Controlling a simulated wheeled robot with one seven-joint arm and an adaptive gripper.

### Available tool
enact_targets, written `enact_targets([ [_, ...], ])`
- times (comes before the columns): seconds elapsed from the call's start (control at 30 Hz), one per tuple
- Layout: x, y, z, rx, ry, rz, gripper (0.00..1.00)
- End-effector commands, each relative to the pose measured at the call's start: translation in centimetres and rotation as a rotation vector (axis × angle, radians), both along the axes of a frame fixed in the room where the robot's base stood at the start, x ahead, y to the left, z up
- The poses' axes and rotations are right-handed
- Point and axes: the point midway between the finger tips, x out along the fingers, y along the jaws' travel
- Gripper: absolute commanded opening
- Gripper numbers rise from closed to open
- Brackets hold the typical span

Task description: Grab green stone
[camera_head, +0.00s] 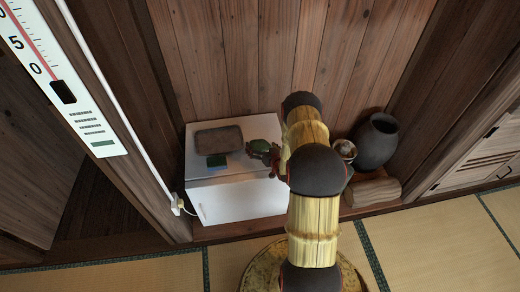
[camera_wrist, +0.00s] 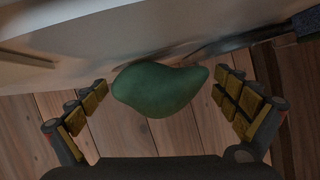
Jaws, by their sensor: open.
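The green stone (camera_head: 259,146) lies near the right end of the white box's top, partly hidden by my gripper and arm. In the wrist view the smooth, rounded green stone (camera_wrist: 160,90) sits in the middle, between the two padded fingers. My gripper (camera_wrist: 160,80) is open, with a gap visible on both sides of the stone, and neither finger appears to touch it. In the head view my gripper (camera_head: 270,158) is small and dark beside the stone, and its fingers are hard to make out.
The white box (camera_head: 240,202) stands against the wooden wall. A grey-brown block (camera_head: 218,140) and a small teal-and-dark block (camera_head: 216,161) lie on its left half. Right of my arm are a dark vase (camera_head: 377,145), a small pot (camera_head: 345,150) and a wooden log (camera_head: 373,192).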

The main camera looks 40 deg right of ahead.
Motion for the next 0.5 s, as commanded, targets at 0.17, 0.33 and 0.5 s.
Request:
enact_targets([
  [0.17, 0.36, -0.11, -0.14, 0.001, 0.001, -0.001, 1.00],
  [0.33, 0.35, -0.11, -0.10, 0.000, 0.001, -0.001, 0.94],
  [0.5, 0.35, -0.11, -0.10, 0.000, 0.001, -0.001, 0.85],
])
